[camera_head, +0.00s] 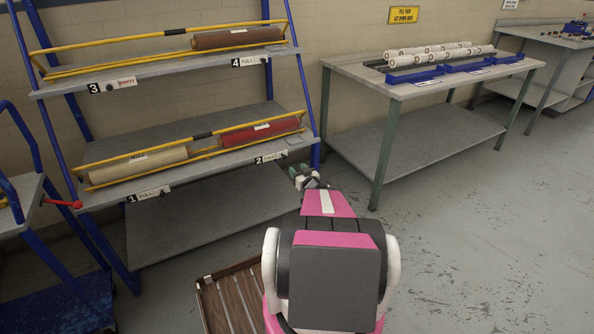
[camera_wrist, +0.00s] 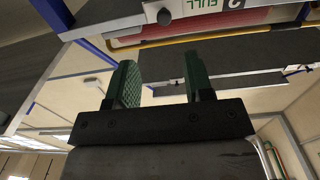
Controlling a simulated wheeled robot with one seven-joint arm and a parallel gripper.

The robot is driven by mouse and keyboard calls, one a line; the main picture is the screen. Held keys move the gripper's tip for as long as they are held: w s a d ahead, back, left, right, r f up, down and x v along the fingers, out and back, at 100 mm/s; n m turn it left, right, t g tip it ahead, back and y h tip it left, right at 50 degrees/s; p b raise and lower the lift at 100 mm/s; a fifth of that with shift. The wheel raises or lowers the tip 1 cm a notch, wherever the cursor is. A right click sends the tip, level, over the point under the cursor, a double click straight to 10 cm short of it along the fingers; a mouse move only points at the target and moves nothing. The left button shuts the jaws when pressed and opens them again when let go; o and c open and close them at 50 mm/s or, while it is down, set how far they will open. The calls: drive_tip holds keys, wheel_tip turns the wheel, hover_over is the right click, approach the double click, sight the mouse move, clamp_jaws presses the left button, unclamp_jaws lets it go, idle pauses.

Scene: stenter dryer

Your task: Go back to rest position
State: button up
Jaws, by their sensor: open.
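My gripper (camera_head: 306,176) points away from my body toward the blue-framed rack, at the right end of its middle shelf. In the wrist view my gripper (camera_wrist: 161,86) has two green fingers spread apart with nothing between them. The wrist view appears upside down; the shelf edge with the "2 FULL" label (camera_wrist: 207,5) lies ahead of the fingers. My arm hides part of the floor and the rack's lower right area.
The rack's middle shelf (camera_head: 222,146) holds a cream roll (camera_head: 135,166) and a red roll (camera_head: 259,131); the top shelf has a brown roll (camera_head: 236,38). A slatted wooden thing (camera_head: 232,303) lies beside my arm. A table (camera_head: 424,79) stands right; floor at right is clear.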

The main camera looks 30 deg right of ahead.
drive_tip(key=a+f+m+g+h, duration=0.2)
drive_tip(key=a+f+g+h, duration=0.1)
drive_tip(key=a+g, duration=1.15)
drive_tip(key=s+a+r+g+y, duration=0.1)
drive_tip(key=s+a, duration=0.2)
drive_tip(key=a, duration=0.2)
drive_tip(key=s+a+r+n+g+y, duration=0.1)
drive_tip(key=s+a+g, duration=0.1)
drive_tip(key=s+a, duration=0.2)
drive_tip(key=shift+a+n, duration=0.3)
drive_tip(key=shift+a, duration=0.9)
drive_tip(key=shift+g, duration=0.25)
idle(0.8)
